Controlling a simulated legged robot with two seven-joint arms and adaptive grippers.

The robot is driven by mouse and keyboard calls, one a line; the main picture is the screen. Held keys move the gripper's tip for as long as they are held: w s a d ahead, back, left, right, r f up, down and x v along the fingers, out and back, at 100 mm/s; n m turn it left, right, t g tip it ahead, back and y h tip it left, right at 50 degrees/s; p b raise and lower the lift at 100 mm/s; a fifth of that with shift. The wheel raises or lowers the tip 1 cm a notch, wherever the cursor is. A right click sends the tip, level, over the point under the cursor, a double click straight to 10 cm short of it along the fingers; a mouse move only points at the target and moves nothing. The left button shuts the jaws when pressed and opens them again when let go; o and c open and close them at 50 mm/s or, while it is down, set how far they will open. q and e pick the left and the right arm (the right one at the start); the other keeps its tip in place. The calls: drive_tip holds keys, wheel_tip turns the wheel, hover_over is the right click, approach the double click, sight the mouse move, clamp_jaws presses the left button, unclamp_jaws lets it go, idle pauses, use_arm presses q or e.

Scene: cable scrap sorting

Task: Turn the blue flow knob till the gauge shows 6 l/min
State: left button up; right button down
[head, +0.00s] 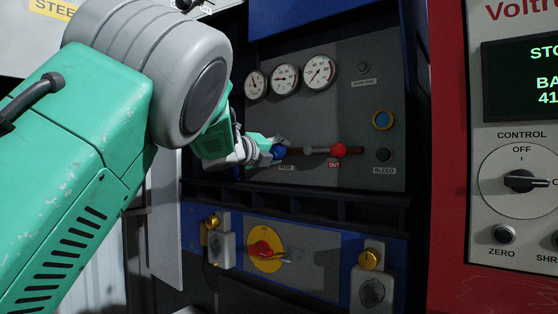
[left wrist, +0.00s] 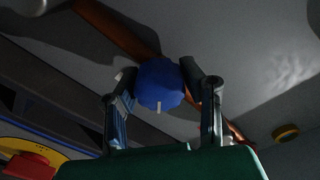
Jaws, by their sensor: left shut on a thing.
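The blue flow knob (head: 279,152) sits at the left end of a brown horizontal pipe on the grey panel. In the left wrist view the knob (left wrist: 159,83) has a scalloped edge and a white mark at its lower rim. My left gripper (head: 270,149) is shut on the knob, with one finger on each side of it. Three round white gauges stand in a row above: left (head: 256,85), middle (head: 285,79) and right (head: 319,72). Their scales are too small to read, and I cannot tell which shows flow. My right gripper is not in view.
A black BLEED knob (head: 383,155) and a blue-ringed button (head: 382,120) are further right. Below are a red-and-yellow switch (head: 264,249) and padlock-like fittings. A red control cabinet (head: 449,150) stands at the right.

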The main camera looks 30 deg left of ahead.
use_arm(q)
drive_tip(key=shift+m+b, duration=0.3)
drive_tip(key=shift+m, duration=0.2)
drive_tip(key=shift+r, duration=0.15)
drive_tip(key=o, duration=1.1)
drive_tip(key=shift+w, duration=0.1)
drive_tip(key=shift+o, duration=0.2)
drive_tip(key=shift+w+f, duration=0.25)
drive_tip(key=shift+s+a+r, duration=0.1)
drive_tip(key=shift+s, duration=0.45)
drive_tip(key=s, duration=1.1)
drive_tip(key=shift+a, duration=0.45)
drive_tip(key=shift+w, duration=0.1)
